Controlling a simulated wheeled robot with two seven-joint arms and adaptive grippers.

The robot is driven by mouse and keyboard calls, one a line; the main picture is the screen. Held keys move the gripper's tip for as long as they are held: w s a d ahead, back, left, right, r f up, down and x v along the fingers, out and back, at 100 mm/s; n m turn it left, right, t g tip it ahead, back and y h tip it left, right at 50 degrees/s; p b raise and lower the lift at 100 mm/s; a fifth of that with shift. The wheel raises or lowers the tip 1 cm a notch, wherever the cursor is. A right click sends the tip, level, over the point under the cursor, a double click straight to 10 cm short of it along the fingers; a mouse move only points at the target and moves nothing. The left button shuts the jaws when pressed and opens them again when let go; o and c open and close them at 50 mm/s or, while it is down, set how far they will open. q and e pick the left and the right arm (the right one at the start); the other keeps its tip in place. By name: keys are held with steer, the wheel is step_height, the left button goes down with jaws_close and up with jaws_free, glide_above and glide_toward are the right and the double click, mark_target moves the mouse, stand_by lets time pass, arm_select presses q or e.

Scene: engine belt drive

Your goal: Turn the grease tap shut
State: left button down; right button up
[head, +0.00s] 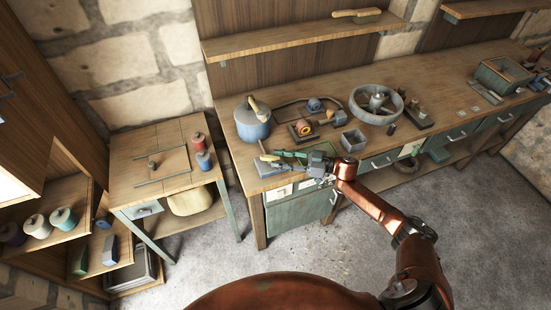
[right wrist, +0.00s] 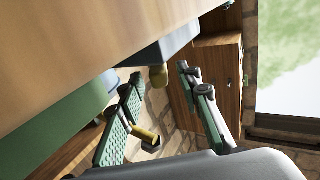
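A small brass-yellow piece, which looks like the grease tap (head: 269,158), shows at the front left of the workbench by a flat blue-grey block. In the right wrist view a brass-yellow knob (right wrist: 158,77) sticks out from a blue-grey block (right wrist: 168,48), ahead between my fingertips. A second yellow piece with a dark end (right wrist: 147,138) shows lower, beside the left finger. My right gripper (head: 274,159) reaches in from the right; it also shows in the right wrist view (right wrist: 160,73). Its green-padded fingers are apart, with no clear contact visible. My left gripper is not in view.
A blue pot (head: 252,124) with a wooden-handled tool stands behind the gripper. A grey open box (head: 353,140), a pulley wheel (head: 359,105) and small parts lie farther right on the workbench (head: 330,90). A side table (head: 160,180) stands left across a gap.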

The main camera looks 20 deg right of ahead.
steer(key=v, duration=1)
steer(key=shift+s+d, duration=0.1)
steer(key=shift+d, duration=0.1)
